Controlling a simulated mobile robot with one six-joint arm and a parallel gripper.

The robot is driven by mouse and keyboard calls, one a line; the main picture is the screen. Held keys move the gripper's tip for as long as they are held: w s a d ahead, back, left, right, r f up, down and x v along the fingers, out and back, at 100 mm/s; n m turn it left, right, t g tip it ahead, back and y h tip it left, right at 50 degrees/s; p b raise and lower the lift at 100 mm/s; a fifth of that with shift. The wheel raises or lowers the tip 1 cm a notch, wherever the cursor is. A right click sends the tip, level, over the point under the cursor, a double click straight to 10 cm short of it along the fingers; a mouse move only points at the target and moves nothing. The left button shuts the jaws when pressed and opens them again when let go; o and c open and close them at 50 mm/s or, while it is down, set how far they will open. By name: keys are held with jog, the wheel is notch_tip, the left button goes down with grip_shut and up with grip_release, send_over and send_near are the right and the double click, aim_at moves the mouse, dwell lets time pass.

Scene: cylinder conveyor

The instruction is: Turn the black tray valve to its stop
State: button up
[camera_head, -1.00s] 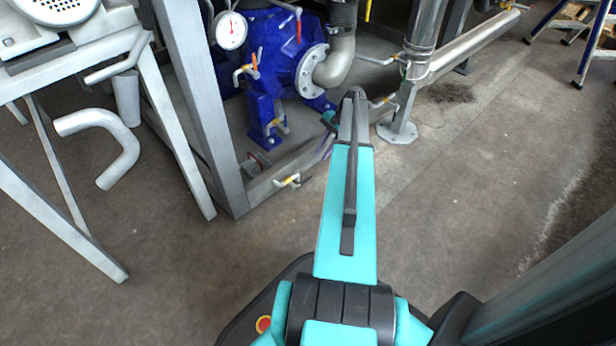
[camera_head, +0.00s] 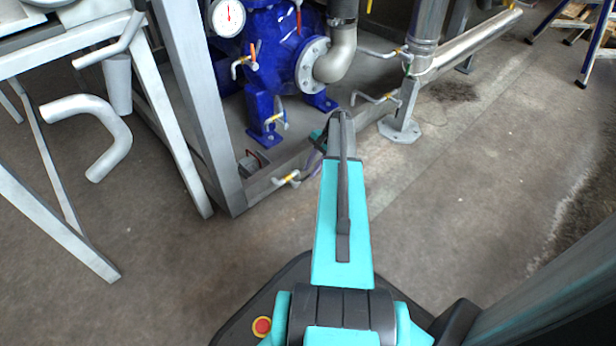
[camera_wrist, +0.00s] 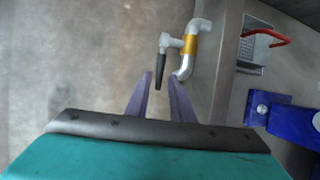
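The tray valve shows in the wrist view as a black lever handle (camera_wrist: 161,71) on a light metal pipe fitting with a yellow band (camera_wrist: 190,46). The handle hangs pointing down in the picture. My gripper (camera_wrist: 161,80) is open, with its two purple fingers apart. The handle's lower end appears in the gap between the fingertips, and I cannot tell whether it is between them in depth. In the head view the small yellow-banded valve (camera_head: 292,178) sits at the frame's lower edge, left of my gripper, which is mostly hidden behind my arm.
A blue pump (camera_head: 265,60) with a gauge (camera_head: 228,17) and other small valves stands behind. A grey frame post (camera_head: 193,100) rises left of the valve. In the wrist view a red handle (camera_wrist: 268,37) lies at the right. Open floor (camera_head: 450,220) extends right.

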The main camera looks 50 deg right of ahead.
jog(key=shift+b+x, duration=0.35)
jog(key=shift+x, duration=0.8)
grip_shut()
jog(key=shift+s+a, duration=0.1)
jog(key=shift+a, duration=0.1)
jog(key=shift+d+r, duration=0.1)
jog(key=shift+d, duration=0.05)
